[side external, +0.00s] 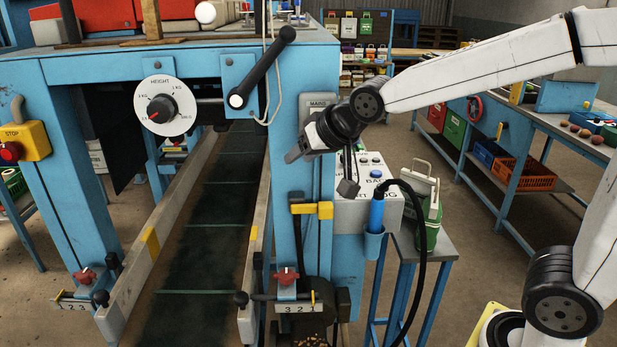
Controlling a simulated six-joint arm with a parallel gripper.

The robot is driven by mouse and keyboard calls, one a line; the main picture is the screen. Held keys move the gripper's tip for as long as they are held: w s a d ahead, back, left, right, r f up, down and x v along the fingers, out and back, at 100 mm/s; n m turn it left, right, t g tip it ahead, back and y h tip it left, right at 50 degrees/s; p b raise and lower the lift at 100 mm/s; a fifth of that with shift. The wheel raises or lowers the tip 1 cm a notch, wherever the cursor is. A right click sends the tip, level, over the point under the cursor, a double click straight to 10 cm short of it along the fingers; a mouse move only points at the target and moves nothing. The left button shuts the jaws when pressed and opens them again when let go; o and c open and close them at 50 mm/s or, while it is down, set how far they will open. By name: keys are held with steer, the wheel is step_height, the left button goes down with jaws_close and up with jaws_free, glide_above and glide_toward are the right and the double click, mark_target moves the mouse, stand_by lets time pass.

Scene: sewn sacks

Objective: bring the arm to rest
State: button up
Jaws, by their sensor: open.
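My gripper (318,172) is in the middle of the side external view, at the end of my white arm, which reaches in from the right. It hangs in front of the blue machine's right post (295,210), beside the control box (367,205). One finger points to the lower left and the other hangs down over the box's left side. The jaws are apart and nothing shows between them. I cannot tell whether the lower finger touches the box.
A black lever (262,68) and a height dial (161,107) are on the machine, left of my gripper. A dark conveyor belt (205,240) runs below. A blue-handled tool (376,212) with a black cable sits in a holder. A green device (428,218) stands on a small stand.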

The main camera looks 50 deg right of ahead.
steer(key=s+d+f+n+g, duration=0.1)
steer(key=s+d+f+g, duration=0.1)
steer(key=s+f, duration=0.5)
steer(key=s+d+f+n+g, duration=0.1)
steer(key=s+f+g, duration=0.3)
steer(key=s+f, duration=0.3)
step_height(320, 180, down, 6)
steer(key=shift+d+r+n+g+h, duration=0.15)
steer(key=shift+d+n+g+h, duration=0.15)
steer(key=shift+d+n, duration=0.1)
